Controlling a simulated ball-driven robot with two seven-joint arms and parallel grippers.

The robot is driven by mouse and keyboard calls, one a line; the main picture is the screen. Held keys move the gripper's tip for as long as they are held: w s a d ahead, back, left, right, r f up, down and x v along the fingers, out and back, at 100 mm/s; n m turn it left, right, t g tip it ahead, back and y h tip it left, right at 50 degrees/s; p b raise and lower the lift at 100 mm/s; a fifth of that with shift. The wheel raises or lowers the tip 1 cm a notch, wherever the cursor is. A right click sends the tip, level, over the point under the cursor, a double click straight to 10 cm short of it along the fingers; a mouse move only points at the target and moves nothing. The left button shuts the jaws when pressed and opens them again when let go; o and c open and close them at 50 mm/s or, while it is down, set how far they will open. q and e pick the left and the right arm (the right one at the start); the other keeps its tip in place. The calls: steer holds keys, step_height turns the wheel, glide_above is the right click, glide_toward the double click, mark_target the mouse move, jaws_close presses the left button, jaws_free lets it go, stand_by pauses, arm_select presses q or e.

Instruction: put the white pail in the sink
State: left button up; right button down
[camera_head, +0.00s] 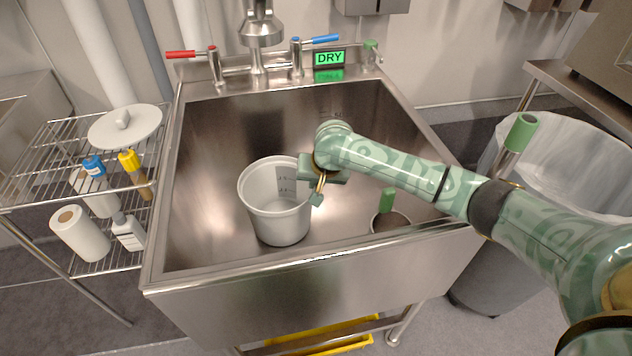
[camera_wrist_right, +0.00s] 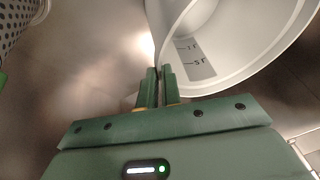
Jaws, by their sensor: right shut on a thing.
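The white pail (camera_head: 277,215) is upright inside the basin of the steel sink (camera_head: 300,305), left of its middle. I cannot tell whether its base touches the basin floor. My right gripper (camera_head: 317,192) is shut on the right side of the pail's rim. In the right wrist view, the fingers (camera_wrist_right: 160,88) close on the edge of the pail (camera_wrist_right: 235,45), whose inner wall shows a grey scale with marks. The pail looks empty. My left gripper is not in view.
A round strainer with a green handle (camera_head: 389,198) lies in the basin's front right. Red and blue tap levers and a green DRY sign (camera_head: 329,58) line the back. A wire rack (camera_head: 60,165) with bottles stands left. A lined bin (camera_head: 560,165) stands right.

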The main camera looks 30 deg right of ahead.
steer(key=c, duration=1.6)
jaws_free()
steer(key=shift+f, duration=0.1)
